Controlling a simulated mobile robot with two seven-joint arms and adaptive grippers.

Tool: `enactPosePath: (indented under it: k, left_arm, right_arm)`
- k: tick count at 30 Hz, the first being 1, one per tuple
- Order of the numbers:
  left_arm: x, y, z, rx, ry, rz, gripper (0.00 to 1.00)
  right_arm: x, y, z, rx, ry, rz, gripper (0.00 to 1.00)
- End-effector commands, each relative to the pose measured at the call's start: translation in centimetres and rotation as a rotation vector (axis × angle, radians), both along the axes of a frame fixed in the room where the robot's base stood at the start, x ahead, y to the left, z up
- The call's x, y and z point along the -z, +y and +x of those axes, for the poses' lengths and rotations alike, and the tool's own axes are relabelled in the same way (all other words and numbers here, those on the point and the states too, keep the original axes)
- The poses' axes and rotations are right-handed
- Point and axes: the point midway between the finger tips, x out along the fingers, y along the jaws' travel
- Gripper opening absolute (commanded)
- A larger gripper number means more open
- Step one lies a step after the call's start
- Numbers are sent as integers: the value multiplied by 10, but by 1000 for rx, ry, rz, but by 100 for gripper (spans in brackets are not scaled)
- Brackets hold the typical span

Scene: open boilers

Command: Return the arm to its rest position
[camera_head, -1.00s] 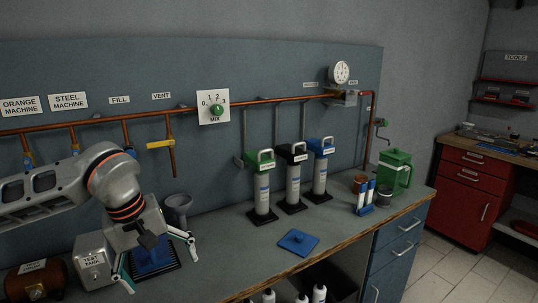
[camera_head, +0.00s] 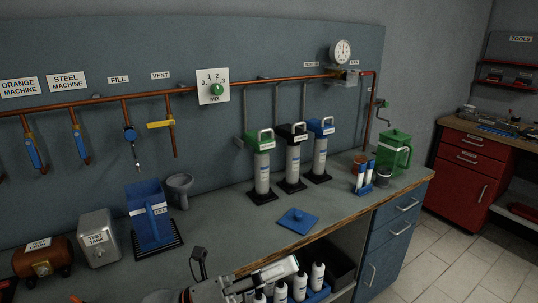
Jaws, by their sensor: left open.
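My left gripper (camera_head: 262,280) shows at the bottom edge of the head view, low in front of the workbench (camera_head: 228,220). It is open, with no object seen between its fingers. Part of it and most of my left arm are cut off by the lower edge of the picture. The gripper is apart from the blue container (camera_head: 147,228) on the bench and overlaps the view of the shelf below. My right gripper is not in view.
A test tank (camera_head: 98,240), a brown test drum (camera_head: 42,258) and a grey funnel (camera_head: 180,188) stand on the left of the bench. Three capped cylinders (camera_head: 293,168) stand at the back. White bottles (camera_head: 318,275) are under the bench. A blue lid (camera_head: 297,221) lies near the front edge.

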Motion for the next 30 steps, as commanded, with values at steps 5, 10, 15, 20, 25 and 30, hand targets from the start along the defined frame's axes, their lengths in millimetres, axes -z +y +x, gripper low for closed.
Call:
enactPosePath:
  k: [5, 10, 15, 20, 25, 30]
  left_arm:
    - [50, 47, 42, -176, 519, -256, 88]
    - [138, 107, 58, -353, 1003, -507, 88]
    - [239, 164, 35, -525, 1413, -743, 88]
    - [325, 206, -15, -680, 1725, -949, 88]
    - [385, 234, -70, -811, 1942, -1115, 88]
    - [410, 246, -99, -874, 2034, -1195, 88]
  right_arm:
    - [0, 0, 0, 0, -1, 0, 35]
    - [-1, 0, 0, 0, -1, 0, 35]
    - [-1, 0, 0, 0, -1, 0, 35]
    - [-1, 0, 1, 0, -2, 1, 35]
    - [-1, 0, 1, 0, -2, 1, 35]
    - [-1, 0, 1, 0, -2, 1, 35]
